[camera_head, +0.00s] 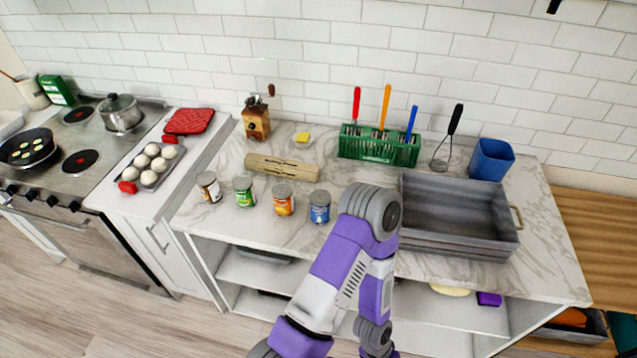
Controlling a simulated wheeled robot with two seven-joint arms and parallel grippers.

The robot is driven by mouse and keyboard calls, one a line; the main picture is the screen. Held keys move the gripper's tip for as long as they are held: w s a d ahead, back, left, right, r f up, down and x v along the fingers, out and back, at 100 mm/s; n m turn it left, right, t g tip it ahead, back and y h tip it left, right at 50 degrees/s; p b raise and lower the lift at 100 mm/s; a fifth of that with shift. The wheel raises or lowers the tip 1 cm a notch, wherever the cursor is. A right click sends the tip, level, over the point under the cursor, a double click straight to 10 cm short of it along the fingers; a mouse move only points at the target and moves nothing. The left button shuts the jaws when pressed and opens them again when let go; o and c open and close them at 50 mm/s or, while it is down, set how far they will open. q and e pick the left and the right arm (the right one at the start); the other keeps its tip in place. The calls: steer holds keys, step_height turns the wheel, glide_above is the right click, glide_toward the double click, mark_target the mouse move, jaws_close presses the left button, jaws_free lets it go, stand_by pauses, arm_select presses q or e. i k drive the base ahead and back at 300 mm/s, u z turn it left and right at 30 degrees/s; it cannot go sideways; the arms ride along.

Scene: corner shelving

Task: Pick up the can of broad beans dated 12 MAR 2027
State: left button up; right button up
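Several cans stand upright in a row near the front of the marble counter (190,215). From left to right they are a can with a brown and white label (209,187), a can with a green label (244,192), a can with an orange label (283,200), and a can with a blue label (320,208). Their names and dates are too small to read, so I cannot tell which holds broad beans. One of my purple and grey arms rises in front of the counter, its bent joint just right of the blue can. Neither gripper shows.
Behind the cans lies a long wooden block (281,167). A grey tray (455,240) stands to the right, near a blue cup (491,159). A green rack (380,148) with utensils and a wooden grinder (256,120) stand near the wall. Counter left of the cans is clear.

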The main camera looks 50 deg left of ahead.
mark_target(243, 186)
steer(key=z, duration=1.45)
steer(key=k, duration=1.95)
steer(key=u, duration=1.05)
